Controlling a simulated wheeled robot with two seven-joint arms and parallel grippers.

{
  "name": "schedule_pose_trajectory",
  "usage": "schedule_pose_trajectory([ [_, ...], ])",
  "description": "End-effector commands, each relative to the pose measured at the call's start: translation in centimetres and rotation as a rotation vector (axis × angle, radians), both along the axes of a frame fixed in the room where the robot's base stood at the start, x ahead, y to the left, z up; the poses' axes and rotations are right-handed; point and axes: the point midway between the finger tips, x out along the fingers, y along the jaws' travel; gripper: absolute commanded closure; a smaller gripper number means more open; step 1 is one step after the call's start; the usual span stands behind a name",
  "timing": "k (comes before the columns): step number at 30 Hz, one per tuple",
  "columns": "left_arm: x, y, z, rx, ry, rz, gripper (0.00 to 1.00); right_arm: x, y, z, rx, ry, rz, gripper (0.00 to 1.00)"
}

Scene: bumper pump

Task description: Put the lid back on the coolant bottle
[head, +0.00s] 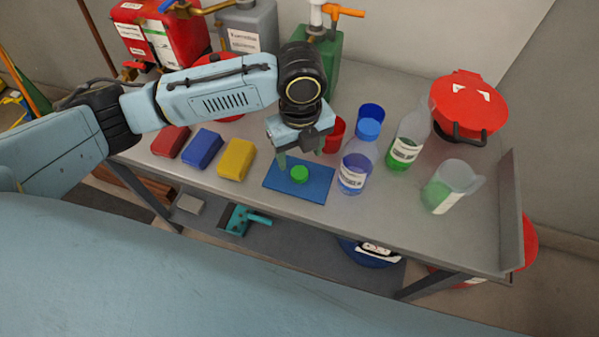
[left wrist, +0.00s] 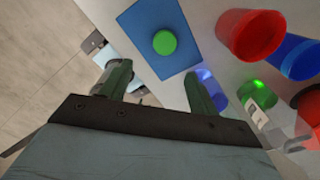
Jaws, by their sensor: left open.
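A small round green lid (head: 299,174) lies on a blue mat (head: 318,188) near the table's front edge. The left wrist view also shows the lid (left wrist: 164,42) on the mat (left wrist: 185,63). A clear bottle with green liquid (head: 408,140) stands upright right of the mat; no cap shows on its top. My right gripper is out of view.
Red and blue cups (head: 371,113) stand behind the blue-capped bottle. A clear jug (head: 449,188) and a red container (head: 468,104) are at the right. Red, blue and yellow blocks (head: 237,160) lie left of the mat. Canisters line the back wall.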

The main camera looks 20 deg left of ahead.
Motion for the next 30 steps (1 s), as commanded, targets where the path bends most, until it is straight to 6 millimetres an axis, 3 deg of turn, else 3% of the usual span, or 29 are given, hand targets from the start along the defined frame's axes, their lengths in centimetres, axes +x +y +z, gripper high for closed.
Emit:
schedule_pose_trajectory([
  [1,0.0,0.0,-1.1,0.001,0.002,0.000,0.39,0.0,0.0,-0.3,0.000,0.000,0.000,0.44],
  [6,0.1,0.0,-3.0,-0.001,-0.001,0.001,0.39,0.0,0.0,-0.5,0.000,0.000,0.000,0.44],
  [19,0.2,0.0,-3.7,-0.001,-0.001,0.001,0.39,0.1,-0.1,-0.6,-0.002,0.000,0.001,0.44],
  [30,1.0,0.2,-8.3,0.000,-0.001,0.000,0.39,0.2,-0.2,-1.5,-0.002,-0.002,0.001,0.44],
])
